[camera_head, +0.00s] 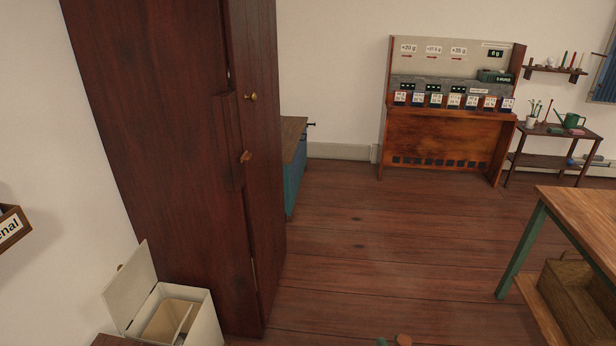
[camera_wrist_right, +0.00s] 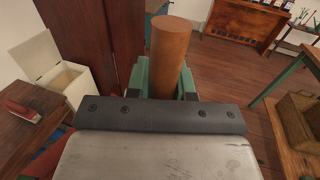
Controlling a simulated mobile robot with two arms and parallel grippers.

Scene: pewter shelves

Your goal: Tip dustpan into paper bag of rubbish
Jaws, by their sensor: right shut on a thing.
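My right gripper (camera_wrist_right: 164,82) has green fingers on both sides of the round wooden handle of the dustpan (camera_wrist_right: 155,157). The dustpan's grey metal pan and dark riveted strip fill the bottom of the right wrist view. No rubbish shows on the visible part of the pan. My left gripper is not seen.
A tall dark wooden cupboard (camera_head: 165,120) stands behind the bin. A dark wooden surface (camera_wrist_right: 35,130) beside the bin bears a red-and-grey object (camera_wrist_right: 20,111). A workbench (camera_head: 575,215) stands at the right, with a wooden box (camera_head: 575,300) below. The middle floor (camera_head: 380,260) is clear.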

